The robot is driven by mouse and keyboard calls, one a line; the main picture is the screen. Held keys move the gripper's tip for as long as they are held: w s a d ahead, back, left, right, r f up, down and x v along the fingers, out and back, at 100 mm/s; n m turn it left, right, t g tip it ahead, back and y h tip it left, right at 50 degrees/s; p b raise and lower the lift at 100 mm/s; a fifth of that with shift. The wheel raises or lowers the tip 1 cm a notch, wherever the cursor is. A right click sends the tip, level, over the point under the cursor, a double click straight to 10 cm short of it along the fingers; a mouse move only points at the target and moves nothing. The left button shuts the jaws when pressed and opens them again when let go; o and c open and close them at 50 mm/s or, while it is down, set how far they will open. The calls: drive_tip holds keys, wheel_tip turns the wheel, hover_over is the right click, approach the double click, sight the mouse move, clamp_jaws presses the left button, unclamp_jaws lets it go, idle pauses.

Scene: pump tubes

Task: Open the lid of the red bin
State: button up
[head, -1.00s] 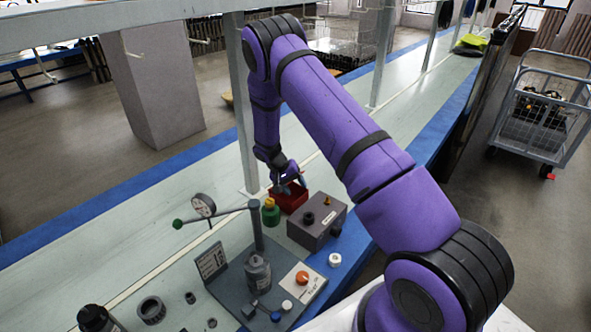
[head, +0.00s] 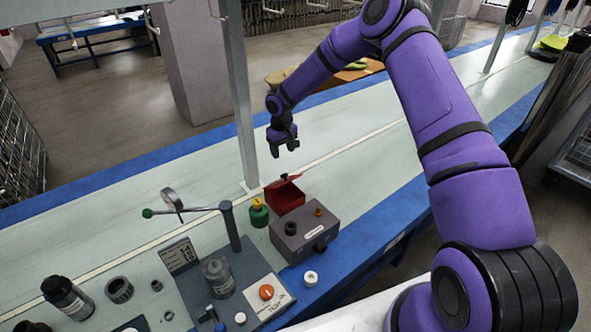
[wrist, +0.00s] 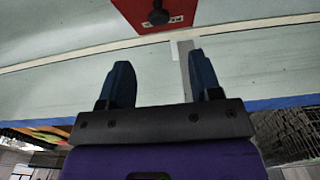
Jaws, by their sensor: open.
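The red bin (head: 290,207) stands on the bench behind the grey box. Its lid (head: 283,190) looks raised and tilted up at the back, with a small dark knob at its top edge. In the wrist view the red lid (wrist: 180,14) shows at the top with its black knob (wrist: 158,17) facing me. My gripper (head: 287,149) is in the air above and behind the bin, clear of the lid. In the wrist view my gripper (wrist: 160,65) has its two fingers wide apart with nothing between them.
A grey box (head: 304,236) and a green bottle with yellow top (head: 258,212) stand close to the bin. A metal post (head: 244,130) rises behind the bin. The bench behind my gripper is clear.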

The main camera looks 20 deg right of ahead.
wheel_tip(320, 180, down, 11)
drive_tip(key=shift+r, duration=0.15)
idle(0.4)
clamp_jaws()
drive_tip(key=shift+w+a+r+g+h, duration=0.2)
drive_tip(key=shift+w+r+g, duration=0.1)
drive_tip(key=shift+w+g, duration=0.35)
drive_tip(key=shift+w+a+r+g+h, duration=0.1)
drive_tip(key=shift+w+r+g+h, duration=0.15)
drive_tip(key=shift+w+g, duration=0.35)
drive_tip(key=shift+w+a+r+g+h, duration=0.15)
drive_tip(key=shift+w+r+g, duration=0.05)
drive_tip(key=shift+w+g, duration=0.3)
drive_tip(key=shift+w+a+r+g+h, duration=0.1)
drive_tip(key=shift+w+a+r+g, duration=0.1)
drive_tip(key=shift+w+g, duration=0.25)
unclamp_jaws()
drive_tip(key=shift+r, duration=0.1)
